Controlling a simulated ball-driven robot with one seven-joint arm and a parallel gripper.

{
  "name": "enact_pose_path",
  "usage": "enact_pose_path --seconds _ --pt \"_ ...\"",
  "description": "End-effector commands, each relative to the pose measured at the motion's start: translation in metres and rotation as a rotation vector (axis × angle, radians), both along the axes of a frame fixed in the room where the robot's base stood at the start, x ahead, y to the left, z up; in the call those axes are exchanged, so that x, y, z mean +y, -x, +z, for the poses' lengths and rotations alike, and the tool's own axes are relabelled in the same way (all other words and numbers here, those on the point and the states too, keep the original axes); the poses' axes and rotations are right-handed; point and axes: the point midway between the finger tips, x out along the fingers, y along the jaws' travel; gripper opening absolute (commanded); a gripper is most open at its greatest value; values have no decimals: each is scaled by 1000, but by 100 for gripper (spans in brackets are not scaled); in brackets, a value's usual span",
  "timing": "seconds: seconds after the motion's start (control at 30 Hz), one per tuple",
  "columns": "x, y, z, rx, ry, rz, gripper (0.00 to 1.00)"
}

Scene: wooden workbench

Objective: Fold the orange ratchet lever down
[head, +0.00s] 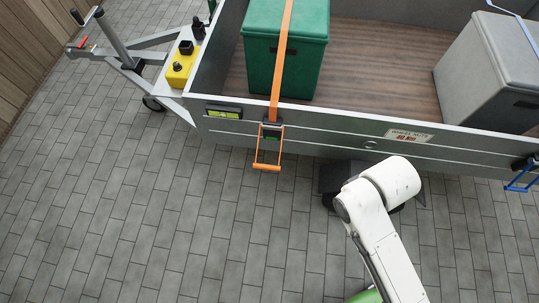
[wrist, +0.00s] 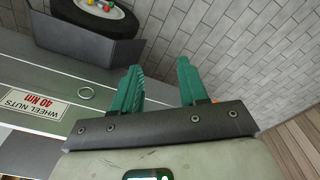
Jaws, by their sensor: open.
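The orange ratchet lever (head: 267,165) is a U-shaped handle in the head view. It sticks out from the ratchet on the trailer's near side wall, below the orange strap (head: 282,60). The strap runs over a green box (head: 262,45). My gripper (wrist: 159,68) shows in the wrist view with two green fingers spread apart and nothing between them. A small orange bit (wrist: 215,101) peeks out beside the right finger, mostly hidden; I cannot tell for sure that it is the lever. In the head view my gripper is hidden; only my white arm shows, right of the lever.
The grey trailer wall (head: 340,134) carries a wheel nuts label (head: 408,135) and a green level (head: 223,112). A grey box (head: 490,70) with a blue strap and blue lever (head: 522,176) is at right. A wheel (wrist: 95,15) sits under a mudguard. Paving in front is clear.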

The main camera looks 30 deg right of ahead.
Motion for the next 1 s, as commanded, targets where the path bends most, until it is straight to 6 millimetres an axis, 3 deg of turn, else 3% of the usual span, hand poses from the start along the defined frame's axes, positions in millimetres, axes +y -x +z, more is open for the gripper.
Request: enact_pose_path --seconds 0.17,0.27,0.43,0.6,0.8,1.0 --pt "9 -25 -4 -12 6 -58 25" --pt "27 -63 -7 -33 19 -159 16" --pt "73 -136 -3 -96 44 -373 0" --pt "116 -184 8 -164 54 -539 0" --pt "134 -202 12 -198 55 -617 0" --pt "129 -207 -11 -197 55 -621 0"
